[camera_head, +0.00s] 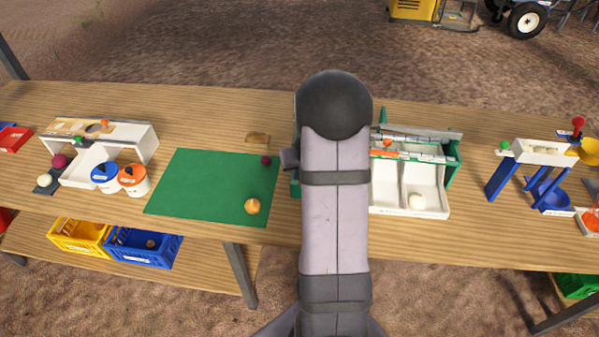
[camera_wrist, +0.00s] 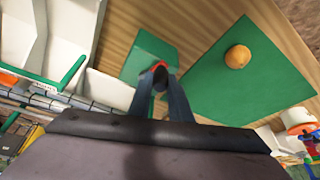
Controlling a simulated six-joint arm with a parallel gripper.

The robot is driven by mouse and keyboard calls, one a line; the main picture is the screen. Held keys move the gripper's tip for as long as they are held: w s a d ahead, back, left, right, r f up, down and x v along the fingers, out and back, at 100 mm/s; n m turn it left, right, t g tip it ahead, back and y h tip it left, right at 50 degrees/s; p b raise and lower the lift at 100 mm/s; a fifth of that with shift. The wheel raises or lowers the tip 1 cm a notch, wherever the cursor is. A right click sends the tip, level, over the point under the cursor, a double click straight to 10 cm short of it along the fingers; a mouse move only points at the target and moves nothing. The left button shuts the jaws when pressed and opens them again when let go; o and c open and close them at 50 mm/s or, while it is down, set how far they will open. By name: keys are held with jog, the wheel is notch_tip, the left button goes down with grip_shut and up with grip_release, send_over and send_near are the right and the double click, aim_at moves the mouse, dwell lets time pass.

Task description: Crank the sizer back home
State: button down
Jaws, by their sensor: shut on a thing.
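The sizer, a green frame (camera_head: 452,165) with grey rollers and white trays (camera_head: 440,204), stands right of my arm in the head view. Its left part is hidden behind my arm. In the wrist view its rollers (camera_wrist: 75,104) and white tray (camera_wrist: 105,92) show at the left. My gripper (camera_wrist: 160,88) is shut on a small dark crank handle with a red part (camera_wrist: 160,66), in front of a green block (camera_wrist: 147,50). My arm hides the gripper's fingers in the head view.
A green mat (camera_head: 185,190) left of my arm holds a yellow onion (camera_head: 252,206) and a dark red onion (camera_head: 266,160). A pale onion (camera_head: 417,202) lies in the sizer's tray. A blue-legged stand (camera_head: 505,178) is at the right, a white stand (camera_head: 140,138) at the left.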

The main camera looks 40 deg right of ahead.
jog(key=shift+w+d+r, duration=0.1)
jog(key=shift+d+r, duration=0.05)
jog(key=shift+d, duration=0.15)
jog(key=shift+s+d+b, duration=0.25)
jog(key=shift+s+b, duration=0.1)
jog(key=shift+b, duration=0.15)
jog(key=shift+r, duration=0.1)
jog(key=c, duration=1.7)
grip_release()
jog(key=shift+o, duration=0.7)
jog(key=shift+f, duration=0.2)
jog(key=shift+a, duration=0.1)
